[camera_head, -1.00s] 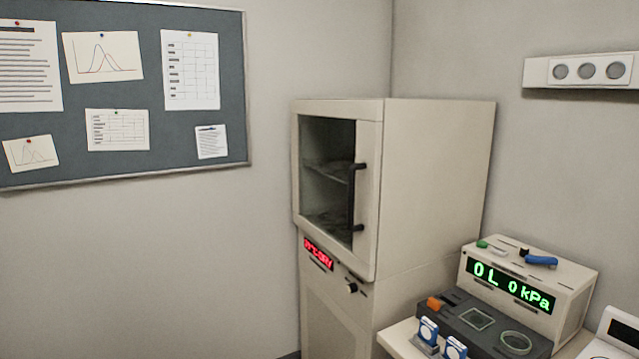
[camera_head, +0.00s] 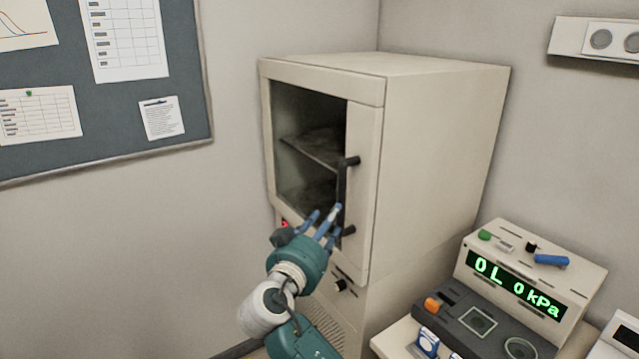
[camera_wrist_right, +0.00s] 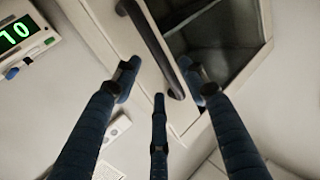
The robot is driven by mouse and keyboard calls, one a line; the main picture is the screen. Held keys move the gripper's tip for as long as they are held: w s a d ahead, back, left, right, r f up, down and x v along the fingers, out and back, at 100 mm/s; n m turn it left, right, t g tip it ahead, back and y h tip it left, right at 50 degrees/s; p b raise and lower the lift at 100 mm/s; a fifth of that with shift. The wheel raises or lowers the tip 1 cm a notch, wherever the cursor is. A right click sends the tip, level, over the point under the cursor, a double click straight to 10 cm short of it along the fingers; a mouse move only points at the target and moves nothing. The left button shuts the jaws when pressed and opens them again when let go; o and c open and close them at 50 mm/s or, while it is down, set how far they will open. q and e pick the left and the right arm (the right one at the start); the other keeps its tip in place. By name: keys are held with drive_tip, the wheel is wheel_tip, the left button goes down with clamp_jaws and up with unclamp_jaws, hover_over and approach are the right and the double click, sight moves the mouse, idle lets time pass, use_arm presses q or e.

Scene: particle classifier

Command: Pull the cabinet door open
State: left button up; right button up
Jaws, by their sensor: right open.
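The cabinet (camera_head: 430,150) is beige, and its front door (camera_head: 364,130) has a dark window and looks closed. A black vertical bar handle (camera_head: 342,188) is on the door's right side; in the right wrist view the handle (camera_wrist_right: 148,38) crosses the top middle. My right gripper (camera_head: 326,220), teal with dark blue fingers, is in front of the handle's lower part and hides some of it. In the right wrist view the gripper (camera_wrist_right: 162,82) has its fingers spread and empty, with the handle's lower end between and beyond the tips. My left gripper is not in view.
Right of the cabinet, a bench holds a display unit (camera_head: 530,280) reading "0 L 0 kPa" and a dark panel (camera_head: 490,325). A pinboard (camera_head: 100,120) and a socket strip (camera_head: 600,42) are on the walls.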

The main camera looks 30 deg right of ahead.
sight(343, 201)
drive_tip(key=w+d+p, duration=0.1)
drive_tip(key=d+r+p, duration=0.1)
drive_tip(key=d, duration=0.1)
drive_tip(key=w+d+p, duration=0.1)
drive_tip(key=d, duration=0.1)
drive_tip(key=shift+w+r, duration=0.3)
drive_tip(key=shift+w, duration=0.05)
drive_tip(key=x, duration=0.1)
drive_tip(key=p+x, duration=0.1)
drive_tip(key=x, duration=0.1)
drive_tip(key=shift+w+a+f+p, duration=0.15)
drive_tip(key=shift+f+p, duration=0.05)
drive_tip(key=shift+p, duration=0.1)
drive_tip(key=shift+w+d+f, duration=0.1)
drive_tip(key=shift+w+d, duration=0.3)
drive_tip(key=shift+d, duration=0.2)
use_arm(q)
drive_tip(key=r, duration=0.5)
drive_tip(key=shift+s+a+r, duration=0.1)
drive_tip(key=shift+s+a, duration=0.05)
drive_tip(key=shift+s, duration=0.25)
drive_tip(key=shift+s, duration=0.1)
use_arm(e)
drive_tip(key=shift+f, duration=0.1)
drive_tip(key=shift+c, duration=0.3)
drive_tip(key=c, duration=0.9)
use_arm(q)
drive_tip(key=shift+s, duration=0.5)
use_arm(e)
clamp_jaws()
